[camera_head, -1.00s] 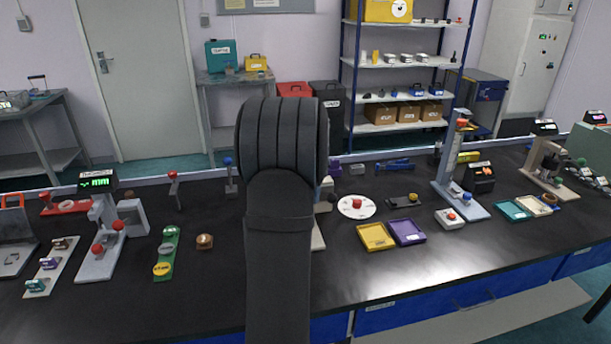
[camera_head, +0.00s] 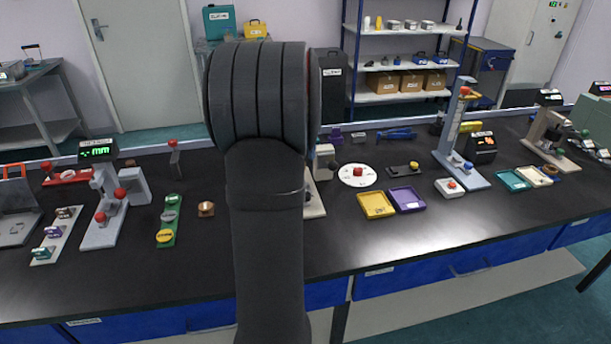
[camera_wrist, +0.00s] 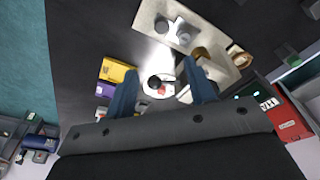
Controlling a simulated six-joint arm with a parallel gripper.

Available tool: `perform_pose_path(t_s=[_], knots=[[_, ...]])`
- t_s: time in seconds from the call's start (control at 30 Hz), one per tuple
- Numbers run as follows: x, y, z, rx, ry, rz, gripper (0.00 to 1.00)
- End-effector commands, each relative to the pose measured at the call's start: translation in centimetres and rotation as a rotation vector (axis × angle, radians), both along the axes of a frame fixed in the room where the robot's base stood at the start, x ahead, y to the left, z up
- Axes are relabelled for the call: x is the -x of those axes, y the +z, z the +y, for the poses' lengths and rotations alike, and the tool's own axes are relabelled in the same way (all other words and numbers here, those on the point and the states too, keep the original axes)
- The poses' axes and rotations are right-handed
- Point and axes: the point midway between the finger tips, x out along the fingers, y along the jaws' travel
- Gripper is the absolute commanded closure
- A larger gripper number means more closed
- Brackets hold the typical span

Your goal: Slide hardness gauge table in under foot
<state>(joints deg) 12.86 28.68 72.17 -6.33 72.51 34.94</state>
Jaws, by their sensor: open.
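A stand with a cream base (camera_wrist: 205,35) lies beyond my fingers in the wrist view, with grey round parts on it. In the head view its cream base (camera_head: 314,200) shows beside my arm, which hides most of it. A second stand with a beige base (camera_head: 548,156) and dark upright is at the far right. I cannot tell for certain which is the hardness gauge; its table and foot are not clearly made out. My gripper (camera_wrist: 160,72) is open and empty, its two blue fingers apart above the bench. In the head view my arm hides it.
A white disc (camera_head: 357,181) with a red knob, a yellow tray (camera_head: 375,205) and a purple tray (camera_head: 406,199) are right of the cream base. A grey gauge (camera_head: 103,226) with a green display stands left. The front bench strip is clear.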

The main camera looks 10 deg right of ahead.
Motion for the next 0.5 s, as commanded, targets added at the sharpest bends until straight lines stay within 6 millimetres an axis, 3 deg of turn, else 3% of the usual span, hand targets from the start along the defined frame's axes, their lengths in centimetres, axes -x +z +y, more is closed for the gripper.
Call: perform_pose_path(t_s=[0.27,0.5], knots=[[3.1,-0.6,3.0,0.138,0.022,-0.156,0.5],[3.1,-2.1,2.9,0.154,0.026,-0.181,0.5]])
